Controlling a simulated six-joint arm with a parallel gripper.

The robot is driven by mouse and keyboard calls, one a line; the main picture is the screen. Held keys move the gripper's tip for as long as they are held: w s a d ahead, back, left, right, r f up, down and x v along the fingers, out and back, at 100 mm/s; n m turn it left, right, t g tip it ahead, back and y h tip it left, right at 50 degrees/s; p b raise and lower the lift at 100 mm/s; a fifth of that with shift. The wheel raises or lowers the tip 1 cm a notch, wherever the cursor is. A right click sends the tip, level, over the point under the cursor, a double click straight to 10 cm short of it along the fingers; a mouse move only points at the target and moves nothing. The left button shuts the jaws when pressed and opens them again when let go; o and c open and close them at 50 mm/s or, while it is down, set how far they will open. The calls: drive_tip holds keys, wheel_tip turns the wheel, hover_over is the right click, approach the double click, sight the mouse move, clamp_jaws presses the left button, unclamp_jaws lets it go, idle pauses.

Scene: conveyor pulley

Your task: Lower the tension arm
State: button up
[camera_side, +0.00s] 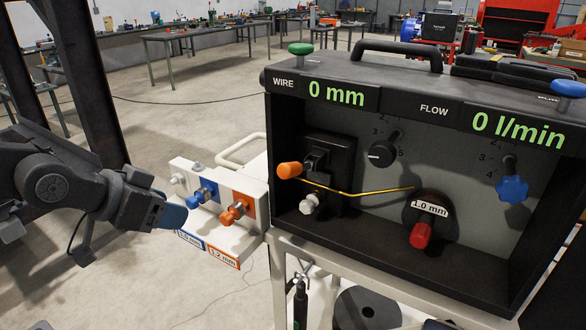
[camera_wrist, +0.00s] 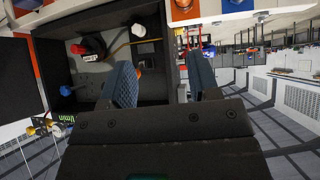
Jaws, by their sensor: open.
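The wire feed unit (camera_side: 328,160) is a black block inside the open machine box. An orange-tipped lever (camera_side: 289,169), which looks like the tension arm, sticks out to its left, with a white knob (camera_side: 310,203) below. A yellow wire (camera_side: 360,192) runs right from the unit. My gripper (camera_side: 174,216) is left of the box, in front of the small holder and apart from the lever. In the wrist view my gripper (camera_wrist: 163,78) is open and empty. A bit of orange (camera_wrist: 139,72) shows beside the left finger, partly hidden, probably the lever tip.
A white holder (camera_side: 250,245) with blue (camera_side: 203,194) and orange (camera_side: 235,212) fittings, labelled 1.0 mm and 1.2 mm, stands close to my gripper. A red knob (camera_side: 421,235), a black dial (camera_side: 381,154) and a blue star knob (camera_side: 512,189) are inside the box (camera_side: 400,88).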

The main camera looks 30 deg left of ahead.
drive_tip(key=w+d+f+m+t+h, duration=0.1)
drive_tip(key=w+d+f+t, duration=0.1)
drive_tip(key=w+d+t, duration=0.5)
drive_tip(key=m+t+h, duration=0.1)
drive_tip(key=m+t, duration=0.1)
drive_tip(key=t, duration=0.4)
approach(288, 170)
drive_tip(key=x, duration=0.3)
drive_tip(key=f+x, duration=0.1)
drive_tip(key=x, duration=0.3)
drive_tip(key=a+x, duration=0.1)
drive_tip(key=x, duration=0.2)
drive_tip(key=shift+w+d, duration=0.1)
drive_tip(key=shift+w, duration=0.6)
clamp_jaws()
